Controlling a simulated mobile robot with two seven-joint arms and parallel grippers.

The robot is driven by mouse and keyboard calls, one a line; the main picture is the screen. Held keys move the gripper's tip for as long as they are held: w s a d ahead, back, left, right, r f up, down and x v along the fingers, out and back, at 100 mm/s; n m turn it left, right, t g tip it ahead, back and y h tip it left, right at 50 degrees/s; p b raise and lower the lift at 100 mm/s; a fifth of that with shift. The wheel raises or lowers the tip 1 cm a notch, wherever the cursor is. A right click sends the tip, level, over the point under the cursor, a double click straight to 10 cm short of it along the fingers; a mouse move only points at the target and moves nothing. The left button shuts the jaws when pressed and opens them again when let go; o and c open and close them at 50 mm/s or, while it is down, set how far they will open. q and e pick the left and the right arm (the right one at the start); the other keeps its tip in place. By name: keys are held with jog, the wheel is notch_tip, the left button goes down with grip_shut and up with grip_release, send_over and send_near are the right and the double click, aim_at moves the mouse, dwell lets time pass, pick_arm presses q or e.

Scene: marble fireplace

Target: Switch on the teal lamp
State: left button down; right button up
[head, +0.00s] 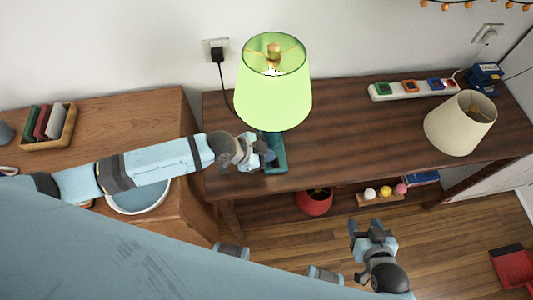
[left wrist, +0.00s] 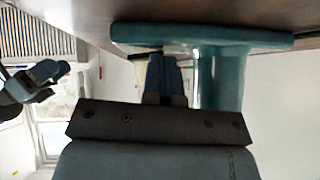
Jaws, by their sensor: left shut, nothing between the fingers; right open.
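The teal lamp has a bright light-green shade (head: 273,95) that looks lit, with a bulb visible through its open top. Its teal base (head: 277,166) stands on the dark wooden table (head: 340,130). My left gripper (head: 266,158) is shut and empty, right at the lamp's base and stem, below the shade. In the left wrist view its closed fingers (left wrist: 166,75) point at the teal base (left wrist: 200,36), beside the round teal stem (left wrist: 222,80). I cannot tell whether they touch it. My right gripper (head: 372,228) is open and empty over the floor in front of the table.
A cream lampshade (head: 460,123) and a white power strip (head: 412,90) with coloured switches are at the table's right. A black plug sits in a wall outlet (head: 216,50) behind the lamp. A red pot (head: 314,202) is on the lower shelf. The table's middle is clear.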

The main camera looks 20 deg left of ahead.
pick_arm(q)
jog(key=shift+s+a+f, duration=0.1)
jog(key=shift+s+f, duration=0.1)
jog(key=shift+f, duration=0.05)
jog(key=shift+s+d+r+p, duration=0.1)
jog(key=shift+s+d+p, duration=0.2)
jog(key=shift+s+p, duration=0.4)
jog(key=v, duration=1.4)
jog(key=shift+w, duration=0.3)
jog(key=shift+r, duration=0.1)
